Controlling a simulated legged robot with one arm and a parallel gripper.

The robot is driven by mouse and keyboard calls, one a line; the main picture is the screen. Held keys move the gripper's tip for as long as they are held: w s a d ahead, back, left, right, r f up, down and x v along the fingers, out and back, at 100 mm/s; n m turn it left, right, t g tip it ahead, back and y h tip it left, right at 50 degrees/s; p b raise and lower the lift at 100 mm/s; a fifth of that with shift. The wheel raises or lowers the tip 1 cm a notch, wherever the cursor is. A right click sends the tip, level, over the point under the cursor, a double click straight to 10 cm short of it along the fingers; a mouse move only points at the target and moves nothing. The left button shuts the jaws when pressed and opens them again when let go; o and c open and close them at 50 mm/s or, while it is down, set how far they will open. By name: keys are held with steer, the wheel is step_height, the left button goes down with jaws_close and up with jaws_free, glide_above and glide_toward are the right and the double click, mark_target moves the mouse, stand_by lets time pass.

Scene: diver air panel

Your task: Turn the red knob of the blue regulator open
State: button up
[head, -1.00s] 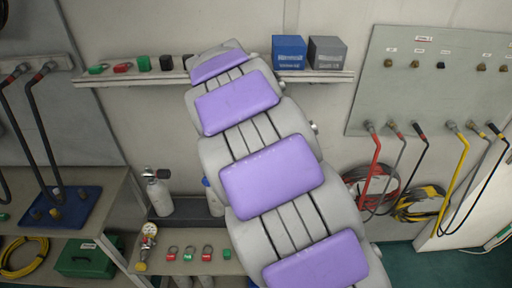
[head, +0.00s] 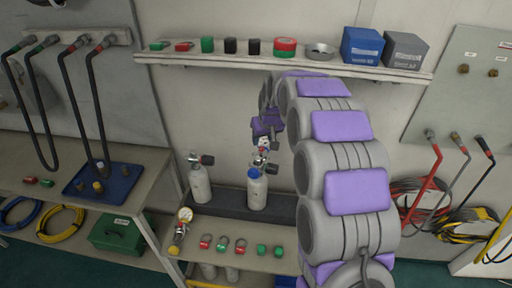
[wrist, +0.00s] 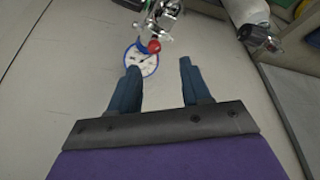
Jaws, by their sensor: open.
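The red knob (wrist: 154,46) shows in the wrist view on the metal regulator body, beside a white gauge with a blue rim (wrist: 141,62). My gripper (wrist: 160,66) is open, its two dark blue fingers apart with nothing between them. The knob lies just beyond the fingertips, nearer the left finger, and appears clear of both. In the head view, the regulator (head: 262,160) sits on a grey cylinder with a blue top (head: 256,190). My gripper is just above it there, with its fingers too small to make out. The knob's turn position cannot be told.
Another cylinder (head: 200,182) with a dark valve knob stands to the left. A shelf (head: 285,60) above holds small items and blue and grey boxes. A lower bench (head: 235,258) carries a gauge (head: 184,216) and several red and green fittings. Hoses hang at both sides.

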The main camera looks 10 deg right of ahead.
mark_target(262, 149)
steer(key=x, duration=0.2)
steer(key=b+x, duration=0.1)
steer(key=x, duration=0.4)
steer(key=shift+a+b, duration=0.3)
steer(key=shift+b, duration=0.05)
steer(key=shift+s+d, duration=0.1)
steer(key=shift+d, duration=1)
steer(key=shift+c, duration=1)
steer(key=shift+d, duration=0.2)
steer(key=shift+c, duration=1.5)
steer(key=shift+a, duration=0.2)
steer(key=shift+c, duration=0.8)
steer(key=shift+a, duration=0.8)
jaws_close()
steer(key=shift+d+r+m+p, duration=0.1)
steer(key=shift+d+m+p, duration=0.4)
steer(key=shift+p, duration=0.45)
steer(key=shift+d+m+h+p, duration=0.3)
steer(key=shift+m+p, duration=0.1)
steer(key=shift+p, duration=0.25)
steer(key=shift+a, duration=0.65)
steer(key=shift+o, duration=1.1)
jaws_free()
steer(key=o, duration=0.4)
steer(key=shift+d, duration=0.3)
